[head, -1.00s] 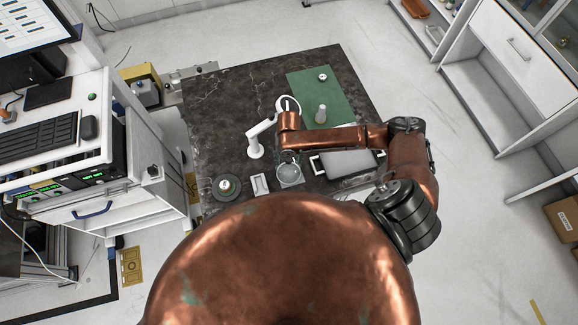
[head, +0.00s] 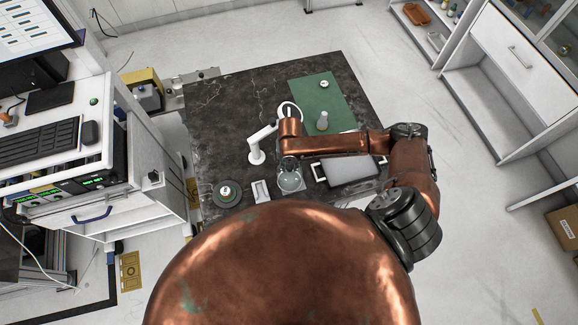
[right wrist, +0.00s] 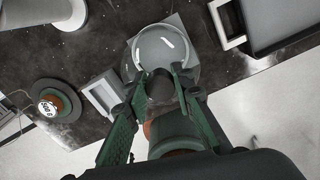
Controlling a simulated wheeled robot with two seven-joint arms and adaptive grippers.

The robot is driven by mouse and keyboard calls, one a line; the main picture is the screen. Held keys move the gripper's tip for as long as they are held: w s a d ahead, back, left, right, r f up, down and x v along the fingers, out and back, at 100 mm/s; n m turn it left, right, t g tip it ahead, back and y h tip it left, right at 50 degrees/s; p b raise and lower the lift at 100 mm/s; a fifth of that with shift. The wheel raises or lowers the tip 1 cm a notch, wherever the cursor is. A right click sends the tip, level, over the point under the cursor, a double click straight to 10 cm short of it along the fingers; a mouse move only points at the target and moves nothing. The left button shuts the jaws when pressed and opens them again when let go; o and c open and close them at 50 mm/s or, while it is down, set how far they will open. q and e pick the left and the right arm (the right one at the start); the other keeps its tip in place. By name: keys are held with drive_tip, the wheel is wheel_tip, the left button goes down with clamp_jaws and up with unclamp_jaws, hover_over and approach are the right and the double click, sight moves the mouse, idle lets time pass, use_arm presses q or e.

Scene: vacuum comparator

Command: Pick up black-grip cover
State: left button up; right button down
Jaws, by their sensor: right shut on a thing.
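The black-grip cover is a clear, rounded glass piece (head: 291,183) at the front middle of the dark table. In the right wrist view its glass (right wrist: 158,45) shows beyond my fingers, with the dark grip between the fingertips. My right gripper (right wrist: 160,78) is shut on that grip; in the head view the gripper (head: 288,164) is over the cover, partly hidden under my copper arm. A pale square plate shows around the glass; I cannot tell whether the glass touches it. My left gripper is not in view.
A white angled stand (head: 257,157) is left of my arm. A small white tray (head: 261,191) and a round dark disc (head: 227,194) lie left of the cover. A grey handled box (head: 346,171) is close on the right. A green mat (head: 322,97) lies behind.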

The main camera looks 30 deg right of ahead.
drive_tip(key=s+a+r+b, duration=0.3)
drive_tip(key=s+a+r, duration=0.65)
drive_tip(key=r, duration=0.25)
use_arm(q)
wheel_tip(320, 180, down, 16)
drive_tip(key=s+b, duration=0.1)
drive_tip(key=b, duration=1.1)
drive_tip(key=shift+b, duration=0.3)
use_arm(e)
drive_tip(key=w+d+m, duration=0.1)
drive_tip(key=w+m, duration=0.3)
drive_tip(key=m, duration=1.1)
drive_tip(key=w+d+f+m, duration=0.1)
drive_tip(key=w+d+m, duration=0.1)
drive_tip(key=m, duration=1.3)
drive_tip(key=shift+w+d+m, duration=0.25)
drive_tip(key=shift+w+m, duration=0.15)
drive_tip(key=shift+w, duration=0.5)
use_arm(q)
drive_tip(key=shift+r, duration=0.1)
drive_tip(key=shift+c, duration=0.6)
